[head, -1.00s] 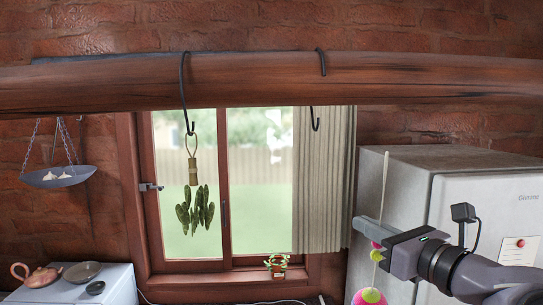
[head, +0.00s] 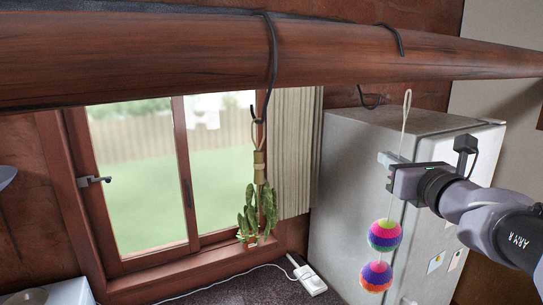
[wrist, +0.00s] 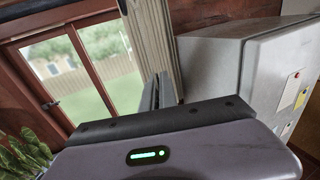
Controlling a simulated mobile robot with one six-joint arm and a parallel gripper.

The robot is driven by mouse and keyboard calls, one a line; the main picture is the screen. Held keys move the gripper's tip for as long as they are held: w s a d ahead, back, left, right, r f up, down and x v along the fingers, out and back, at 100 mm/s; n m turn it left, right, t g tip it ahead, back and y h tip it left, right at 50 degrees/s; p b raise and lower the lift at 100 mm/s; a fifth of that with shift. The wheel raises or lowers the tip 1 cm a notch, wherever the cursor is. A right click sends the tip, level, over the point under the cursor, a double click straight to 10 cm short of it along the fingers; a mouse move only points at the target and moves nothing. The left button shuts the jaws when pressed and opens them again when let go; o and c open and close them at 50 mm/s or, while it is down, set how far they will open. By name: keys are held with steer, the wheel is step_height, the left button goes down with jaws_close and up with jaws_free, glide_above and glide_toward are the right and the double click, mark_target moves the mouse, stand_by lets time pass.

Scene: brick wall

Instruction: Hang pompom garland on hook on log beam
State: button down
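The pompom garland (head: 384,236) hangs from my gripper (head: 388,160), with two multicoloured pompoms below the fingers and a pale cord loop (head: 406,108) standing up above them. My gripper looks shut on the cord; the fingers (wrist: 156,92) show edge-on in the wrist view, where the garland is not visible. The empty black hook (head: 371,98) hangs over the log beam (head: 180,62), its lower curve below the beam, left of the loop and apart from it. Part of its shank is hidden behind the beam.
A second black hook (head: 270,65), left on the beam, holds a green herb bundle (head: 257,207) in front of the window. A grey fridge (head: 345,180) stands behind my gripper. A curtain (head: 294,150) hangs beside the window. A white power strip (head: 309,279) lies below.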

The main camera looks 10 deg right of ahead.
steer(key=w+a+f+b, duration=0.3)
steer(key=w+b, duration=0.1)
steer(key=w, duration=0.4)
steer(key=shift+w+f, duration=0.25)
steer(key=shift+f, duration=0.1)
stand_by(0.3)
stand_by(0.5)
steer(key=c, duration=1.6)
jaws_free()
